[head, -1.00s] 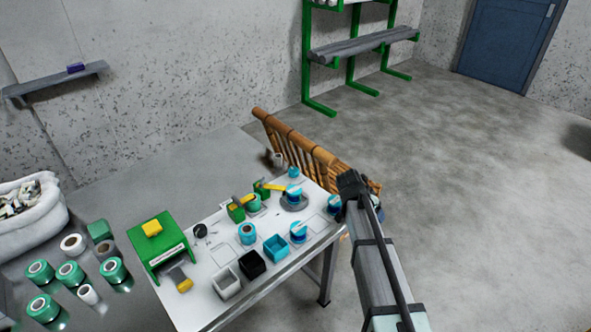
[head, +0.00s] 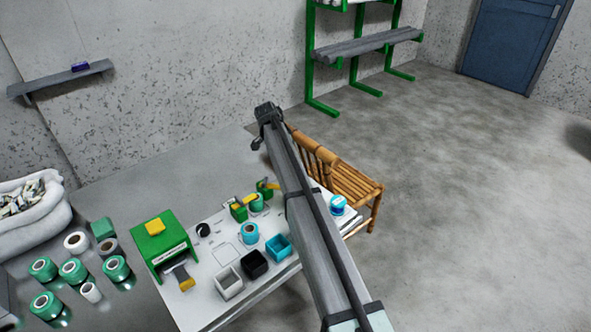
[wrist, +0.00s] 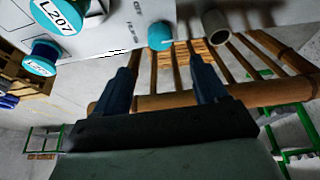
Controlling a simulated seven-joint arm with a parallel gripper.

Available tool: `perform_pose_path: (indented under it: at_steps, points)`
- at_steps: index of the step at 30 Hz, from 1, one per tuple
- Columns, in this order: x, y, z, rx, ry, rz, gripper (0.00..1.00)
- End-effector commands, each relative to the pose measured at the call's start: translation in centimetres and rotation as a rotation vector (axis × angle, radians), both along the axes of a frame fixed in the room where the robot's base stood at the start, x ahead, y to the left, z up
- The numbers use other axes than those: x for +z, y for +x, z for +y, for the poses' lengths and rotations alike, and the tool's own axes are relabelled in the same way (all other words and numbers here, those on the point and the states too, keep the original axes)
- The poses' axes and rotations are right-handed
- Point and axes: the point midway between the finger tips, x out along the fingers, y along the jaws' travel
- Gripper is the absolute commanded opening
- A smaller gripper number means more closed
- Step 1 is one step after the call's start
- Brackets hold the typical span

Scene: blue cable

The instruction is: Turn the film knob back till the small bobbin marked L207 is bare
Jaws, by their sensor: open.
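A blue bobbin with a white label reading L207 (wrist: 62,14) shows at the top left of the wrist view, cut off by the picture edge. Whether film is wound on it I cannot tell. A second labelled bobbin (wrist: 40,58) is below it, its text too small to read. Small green winders with yellow parts (head: 239,208) stand on the table in the head view; I cannot tell which part is the film knob. My gripper (wrist: 164,76) is open and empty, its two fingers apart over the bamboo chair, away from the L207 bobbin.
The white table (head: 205,290) carries a green stand (head: 158,238), a black bin (head: 253,264), a blue bin (head: 278,247) and a white bin (head: 229,282). A bamboo chair (head: 355,185) stands behind it. Green rolls (head: 73,270) are at left.

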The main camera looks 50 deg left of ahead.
Motion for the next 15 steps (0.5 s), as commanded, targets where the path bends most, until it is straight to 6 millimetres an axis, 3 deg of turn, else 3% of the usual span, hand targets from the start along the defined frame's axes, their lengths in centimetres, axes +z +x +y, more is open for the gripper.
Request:
perform_pose_path:
  at_steps: [15]
  points:
    - [-8.1, 3.5, 0.0, 0.0, 0.0, 0.0, 0.72]
